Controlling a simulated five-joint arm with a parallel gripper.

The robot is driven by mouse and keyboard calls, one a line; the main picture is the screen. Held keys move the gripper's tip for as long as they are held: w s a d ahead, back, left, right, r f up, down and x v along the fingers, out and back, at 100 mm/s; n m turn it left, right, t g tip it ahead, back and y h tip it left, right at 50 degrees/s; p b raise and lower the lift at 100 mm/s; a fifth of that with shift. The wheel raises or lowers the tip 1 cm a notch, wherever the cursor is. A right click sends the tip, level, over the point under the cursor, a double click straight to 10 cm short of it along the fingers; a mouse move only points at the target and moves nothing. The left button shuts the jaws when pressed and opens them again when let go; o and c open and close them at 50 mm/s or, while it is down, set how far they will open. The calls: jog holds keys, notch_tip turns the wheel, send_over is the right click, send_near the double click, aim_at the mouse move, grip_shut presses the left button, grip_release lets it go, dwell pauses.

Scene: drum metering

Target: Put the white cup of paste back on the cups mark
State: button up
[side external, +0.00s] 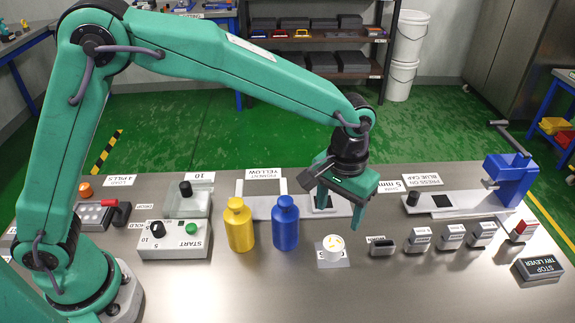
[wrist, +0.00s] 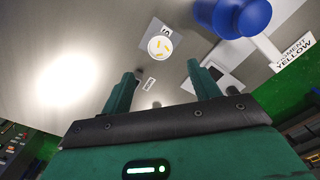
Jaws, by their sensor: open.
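The white cup (side external: 333,245) stands upright on a light grey mark plate (side external: 345,261), whose lettering the cup partly covers. Yellow pieces show in the cup's top. In the wrist view the cup (wrist: 159,48) sits on its plate (wrist: 150,33), beyond the fingertips and apart from them. My gripper (side external: 339,208) is open and empty, above the table and behind the cup in the side view. Its two fingers (wrist: 158,80) show spread apart in the wrist view.
A blue bottle (side external: 286,226) and a yellow bottle (side external: 240,227) stand left of the cup. Several small labelled blocks (side external: 450,244) stand to its right. A blue lever press (side external: 510,180) is at the far right. The table's front middle (side external: 300,300) is clear.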

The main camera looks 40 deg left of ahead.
jog(key=shift+r, duration=0.3)
dwell(0.5)
jog(key=s+a+r+t, duration=0.1)
jog(key=s+a+r, duration=0.2)
jog(key=a+r, duration=0.35)
jog(key=s+a+r+t, duration=0.1)
jog(key=s+a+r, duration=0.25)
jog(key=a, duration=0.55)
jog(key=s+a+r+t, duration=0.1)
jog(key=s+a+t, duration=0.2)
jog(key=s+a, duration=0.8)
jog(key=shift+s+r+t, duration=0.3)
jog(key=shift+s+r, duration=0.1)
jog(key=shift+s, duration=0.35)
